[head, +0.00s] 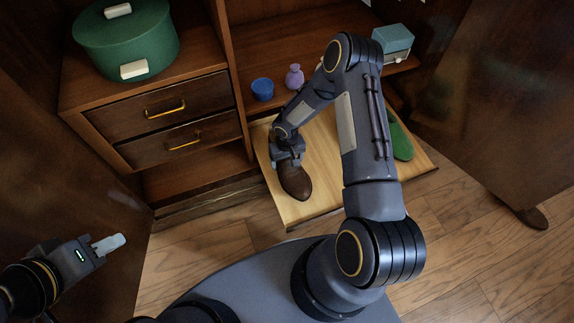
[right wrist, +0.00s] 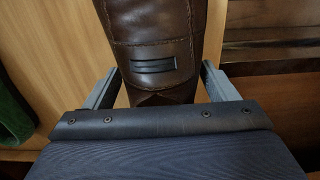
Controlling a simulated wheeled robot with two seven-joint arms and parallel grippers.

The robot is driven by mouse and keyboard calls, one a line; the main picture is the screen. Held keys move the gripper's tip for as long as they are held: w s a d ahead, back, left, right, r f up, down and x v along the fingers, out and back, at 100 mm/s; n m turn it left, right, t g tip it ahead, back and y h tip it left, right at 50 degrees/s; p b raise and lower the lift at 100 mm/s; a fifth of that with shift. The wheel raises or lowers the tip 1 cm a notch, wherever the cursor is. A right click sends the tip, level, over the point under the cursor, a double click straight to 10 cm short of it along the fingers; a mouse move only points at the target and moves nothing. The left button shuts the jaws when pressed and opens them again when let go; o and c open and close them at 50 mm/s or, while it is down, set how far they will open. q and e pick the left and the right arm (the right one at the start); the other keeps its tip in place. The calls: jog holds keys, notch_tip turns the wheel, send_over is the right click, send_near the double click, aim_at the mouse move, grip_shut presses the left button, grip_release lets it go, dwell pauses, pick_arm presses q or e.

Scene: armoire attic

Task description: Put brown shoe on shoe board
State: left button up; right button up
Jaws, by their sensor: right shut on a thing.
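The brown shoe (head: 297,183) is at the left part of the light wooden shoe board (head: 290,211) in the head view, toe toward me. It looks to rest on the board, though its sole is hidden. My right gripper (head: 287,160) is shut on the shoe's rear part. In the right wrist view the brown leather (right wrist: 152,30) shows between the two fingers (right wrist: 161,70), with the pale board behind it. My left gripper (head: 108,244) is far from the shoe, at the lower left; its finger gap does not show clearly.
A green shoe (head: 401,142) is at the board's right, partly behind my right arm. A blue cup (head: 263,89), a purple bottle (head: 294,77) and a blue-grey box (head: 393,41) stand on the shelf above. A green pot (head: 126,40) sits on the drawer cabinet. Open doors flank both sides.

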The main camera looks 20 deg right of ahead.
aim_at(287, 165)
jog(key=shift+f+b, duration=0.55)
jog(key=shift+f, duration=1)
jog(key=shift+f, duration=0.1)
